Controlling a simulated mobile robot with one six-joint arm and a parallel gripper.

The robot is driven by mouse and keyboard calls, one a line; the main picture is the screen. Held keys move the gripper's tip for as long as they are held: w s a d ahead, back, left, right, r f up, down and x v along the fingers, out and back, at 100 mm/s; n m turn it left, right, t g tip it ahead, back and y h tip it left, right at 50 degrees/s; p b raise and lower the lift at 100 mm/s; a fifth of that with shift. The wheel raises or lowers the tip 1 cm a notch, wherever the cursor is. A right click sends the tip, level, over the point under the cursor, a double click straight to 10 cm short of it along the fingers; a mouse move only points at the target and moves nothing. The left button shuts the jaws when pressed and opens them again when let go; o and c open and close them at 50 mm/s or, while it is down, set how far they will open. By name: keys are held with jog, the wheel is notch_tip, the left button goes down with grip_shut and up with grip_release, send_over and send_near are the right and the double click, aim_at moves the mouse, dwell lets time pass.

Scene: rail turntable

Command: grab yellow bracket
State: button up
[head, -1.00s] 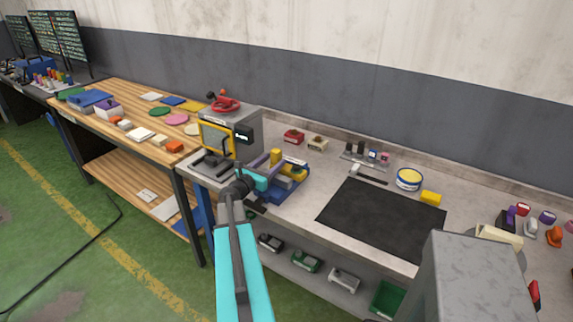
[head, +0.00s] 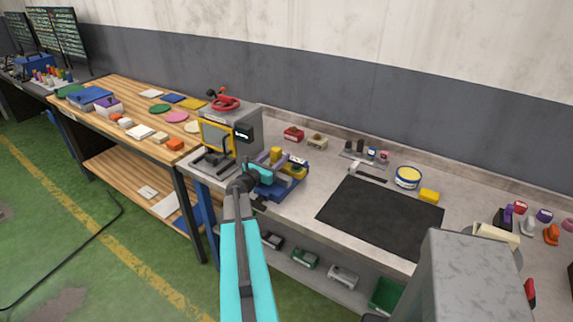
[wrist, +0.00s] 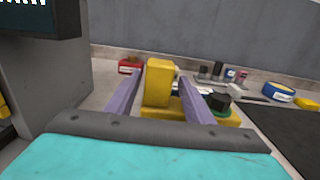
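The yellow bracket (wrist: 158,83) shows in the wrist view as an upright block with a lower yellow part (wrist: 222,118) to its right. In the head view the bracket (head: 276,154) is at the blue fixture (head: 294,187) on the grey bench. My gripper (wrist: 161,80) is open, with one purple-grey finger on each side of the upright block. Small gaps seem to show between block and fingers. My gripper also shows in the head view (head: 273,164), partly covering the fixture.
A grey press (head: 230,140) with a red handwheel stands close on the left. A black mat (head: 380,218) lies to the right, with a blue-and-yellow tape roll (head: 408,178) and a yellow block (head: 430,195) behind it. A red item (head: 293,134) sits behind the fixture.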

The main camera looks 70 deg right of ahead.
grip_shut()
jog(key=shift+r, duration=0.1)
jog(key=shift+r+p, duration=2.5)
jog(key=shift+r, duration=2.45)
